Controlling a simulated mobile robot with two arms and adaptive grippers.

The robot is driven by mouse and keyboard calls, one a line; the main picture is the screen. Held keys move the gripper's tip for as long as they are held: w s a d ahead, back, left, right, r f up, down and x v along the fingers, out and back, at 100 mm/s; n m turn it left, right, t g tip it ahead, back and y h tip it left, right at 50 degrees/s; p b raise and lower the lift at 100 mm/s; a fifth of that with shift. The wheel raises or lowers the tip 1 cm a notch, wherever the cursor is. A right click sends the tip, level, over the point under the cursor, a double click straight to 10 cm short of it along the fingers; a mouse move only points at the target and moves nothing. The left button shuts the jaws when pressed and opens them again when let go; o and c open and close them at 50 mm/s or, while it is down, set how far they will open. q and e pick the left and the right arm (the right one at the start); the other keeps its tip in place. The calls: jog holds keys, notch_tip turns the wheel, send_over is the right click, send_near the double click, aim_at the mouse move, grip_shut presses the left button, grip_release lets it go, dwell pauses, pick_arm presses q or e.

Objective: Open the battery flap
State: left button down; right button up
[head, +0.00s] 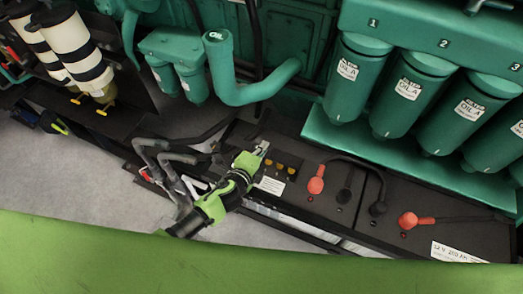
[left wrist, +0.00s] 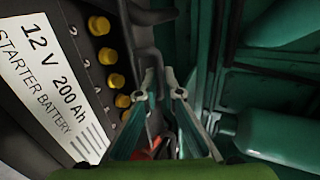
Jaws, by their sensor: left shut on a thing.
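My left gripper (head: 263,147) reaches over the left end of the black starter battery (head: 335,209), near its row of yellow caps (head: 289,167). In the left wrist view, the fingertips (left wrist: 160,80) are close together around a thin dark bar (left wrist: 147,58) beside the battery. The fingers hide much of that bar, and I cannot tell whether it belongs to the battery flap. No flap shows clearly. The starter battery label (left wrist: 50,85) and the yellow caps (left wrist: 117,81) are left of the fingers. My right gripper is not in view.
Green oil filters (head: 412,92) hang above the batteries at the right. A thick green oil pipe (head: 240,92) bends behind my left gripper. Red terminal covers (head: 316,185) and cables lie on the batteries. Grey hoses (head: 168,160) stand left of my gripper. Bare floor (head: 85,185) lies at the left.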

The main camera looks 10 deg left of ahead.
pick_arm(q)
jog(key=shift+w+r, duration=0.35)
jog(key=c, duration=2.5)
grip_release()
jog(key=shift+s, duration=0.2)
jog(key=v, duration=1.2)
